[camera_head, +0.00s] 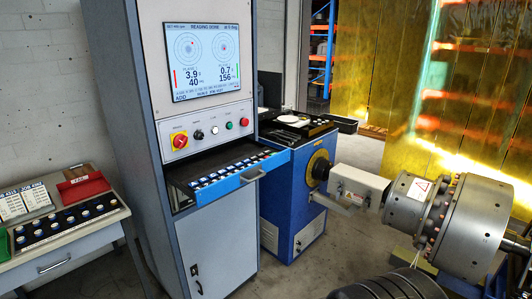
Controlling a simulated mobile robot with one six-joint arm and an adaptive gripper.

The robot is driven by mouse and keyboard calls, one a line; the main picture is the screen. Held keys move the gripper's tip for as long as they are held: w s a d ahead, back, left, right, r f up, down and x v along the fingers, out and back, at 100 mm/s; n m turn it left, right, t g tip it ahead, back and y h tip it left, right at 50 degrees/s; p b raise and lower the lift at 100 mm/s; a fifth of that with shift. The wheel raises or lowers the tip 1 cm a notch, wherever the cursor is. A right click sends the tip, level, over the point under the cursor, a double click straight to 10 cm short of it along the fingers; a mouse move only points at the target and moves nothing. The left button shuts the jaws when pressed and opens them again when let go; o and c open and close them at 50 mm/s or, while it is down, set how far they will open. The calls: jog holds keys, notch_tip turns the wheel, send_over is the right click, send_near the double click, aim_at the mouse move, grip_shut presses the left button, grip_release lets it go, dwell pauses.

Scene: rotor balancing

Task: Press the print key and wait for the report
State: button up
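A tall grey-blue cabinet (220,240) stands left of centre. Its lit screen (201,62) shows two round plots, each with a red dot, and readings of 3.9 with 40 and 0.7 with 156. Below the screen is a row of controls: a red knob on a yellow plate (180,140), a black button (198,134), a white button (214,130), a green button (229,125) and a red button (244,121). Their labels are too small to read, so I cannot tell which is the print key. No printed report is visible. My gripper is not in view.
An open blue drawer (238,182) holding several small pieces juts out below the controls. A bench (95,226) with a sheet and round pieces stands left. A blue machine (291,205) and large grey rotor (470,225) occupy the right, before a yellow curtain (385,60).

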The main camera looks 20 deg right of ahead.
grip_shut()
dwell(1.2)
